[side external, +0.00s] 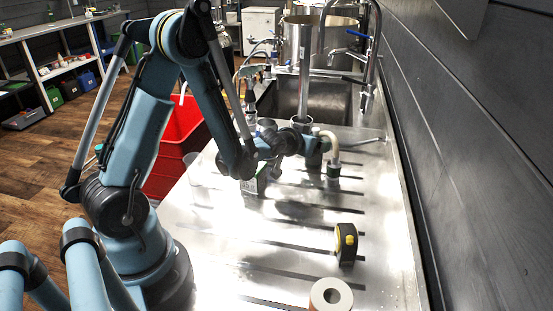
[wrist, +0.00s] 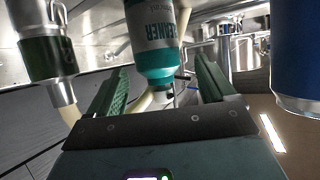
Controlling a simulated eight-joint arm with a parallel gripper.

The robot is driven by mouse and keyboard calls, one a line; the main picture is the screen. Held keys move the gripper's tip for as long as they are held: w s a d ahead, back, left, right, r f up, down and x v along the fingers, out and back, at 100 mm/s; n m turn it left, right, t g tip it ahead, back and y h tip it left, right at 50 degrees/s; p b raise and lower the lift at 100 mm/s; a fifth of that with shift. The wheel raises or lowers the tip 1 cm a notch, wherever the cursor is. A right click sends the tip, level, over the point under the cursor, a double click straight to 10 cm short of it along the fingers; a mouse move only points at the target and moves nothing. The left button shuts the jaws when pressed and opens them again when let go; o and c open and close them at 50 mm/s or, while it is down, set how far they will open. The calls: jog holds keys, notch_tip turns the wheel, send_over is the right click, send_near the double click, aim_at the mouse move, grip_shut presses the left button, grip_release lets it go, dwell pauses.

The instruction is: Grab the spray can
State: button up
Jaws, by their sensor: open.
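The spray can (wrist: 158,45) is a teal and grey can with large lettering, seen in the wrist view with its narrow nozzle end toward the bottom of the picture. My gripper (wrist: 160,78) is open, with a green finger on each side of the can. Gaps show between the can and both fingers. The wrist view does not settle how deep the can is between them. In the side external view my gripper (side external: 314,146) is above the metal counter (side external: 215,222), and I cannot make out the spray can there.
A dark green fitting with a pale hose is close on the left in the wrist view (wrist: 47,60). A blue cylinder (wrist: 300,55) is on the right. A black and yellow tape measure (side external: 346,244) and a white roll (side external: 331,296) lie nearer on the counter. A sink (side external: 310,100) lies behind.

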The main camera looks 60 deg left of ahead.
jog(key=shift+x, duration=2.5)
jog(key=shift+s+d+f, duration=0.1)
jog(key=shift+s+f, duration=0.05)
jog(key=c, duration=1.3)
jog(key=shift+c, duration=0.9)
jog(key=shift+r, duration=0.2)
